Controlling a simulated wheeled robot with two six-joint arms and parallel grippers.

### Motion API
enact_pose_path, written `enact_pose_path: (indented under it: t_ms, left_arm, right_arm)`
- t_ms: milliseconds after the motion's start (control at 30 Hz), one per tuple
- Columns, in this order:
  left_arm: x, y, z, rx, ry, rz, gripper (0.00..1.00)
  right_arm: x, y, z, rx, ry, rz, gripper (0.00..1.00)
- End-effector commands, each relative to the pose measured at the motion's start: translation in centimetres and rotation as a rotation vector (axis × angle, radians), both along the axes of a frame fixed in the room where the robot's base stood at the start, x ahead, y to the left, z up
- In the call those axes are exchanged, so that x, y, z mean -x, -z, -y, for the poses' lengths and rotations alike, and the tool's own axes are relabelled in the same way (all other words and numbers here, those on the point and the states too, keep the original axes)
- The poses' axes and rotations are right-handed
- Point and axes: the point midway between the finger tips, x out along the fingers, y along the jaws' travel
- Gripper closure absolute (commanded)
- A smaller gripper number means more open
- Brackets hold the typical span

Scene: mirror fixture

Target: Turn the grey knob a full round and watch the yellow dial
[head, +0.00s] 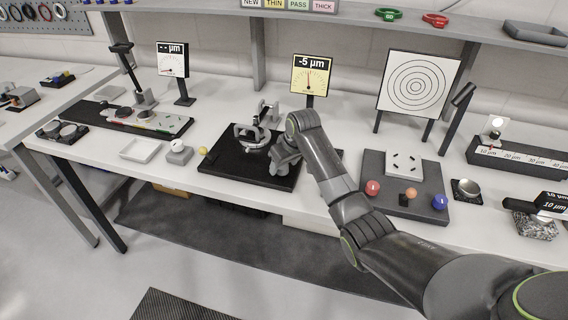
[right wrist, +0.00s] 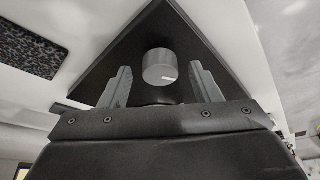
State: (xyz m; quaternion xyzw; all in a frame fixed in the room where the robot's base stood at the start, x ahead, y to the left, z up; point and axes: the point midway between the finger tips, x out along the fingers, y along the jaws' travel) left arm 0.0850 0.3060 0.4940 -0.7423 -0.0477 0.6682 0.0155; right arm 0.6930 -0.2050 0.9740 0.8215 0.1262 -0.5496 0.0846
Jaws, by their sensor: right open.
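The grey knob (right wrist: 160,68) shows in the right wrist view as a short cylinder with a small white mark on its side, over the black base plate (right wrist: 140,37). My right gripper (right wrist: 159,80) is open, with one finger on each side of the knob and a gap to both. In the head view my right gripper (head: 284,170) is over the front right of the black base plate (head: 225,173) and hides the knob. The yellow dial (head: 312,75) stands behind the plate and reads -5 µm. My left gripper is not in view.
A grey ring-shaped mount (head: 250,137) stands on the plate, close to my right gripper. A white block with a round top (head: 179,152) and a small yellow ball (head: 203,151) are left of the plate. A dark grey board (head: 376,205) with coloured balls lies to the right.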

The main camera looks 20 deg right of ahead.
Motion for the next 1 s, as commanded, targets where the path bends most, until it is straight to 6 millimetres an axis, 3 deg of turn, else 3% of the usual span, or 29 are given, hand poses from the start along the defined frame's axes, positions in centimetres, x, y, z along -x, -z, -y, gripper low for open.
enact_pose_path:
  t_ms: [433,767,1000]
  left_arm:
    - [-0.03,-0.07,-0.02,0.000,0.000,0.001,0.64]
    - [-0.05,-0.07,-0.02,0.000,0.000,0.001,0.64]
    - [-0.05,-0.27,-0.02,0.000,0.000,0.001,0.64]
  right_arm:
    - [-0.28,0.74,-0.13,0.000,-0.001,0.001,0.44]
    - [-0.27,0.72,-0.13,0.000,0.000,0.001,0.87]
    - [-0.28,0.64,-0.09,-0.001,-0.019,0.001,0.87]
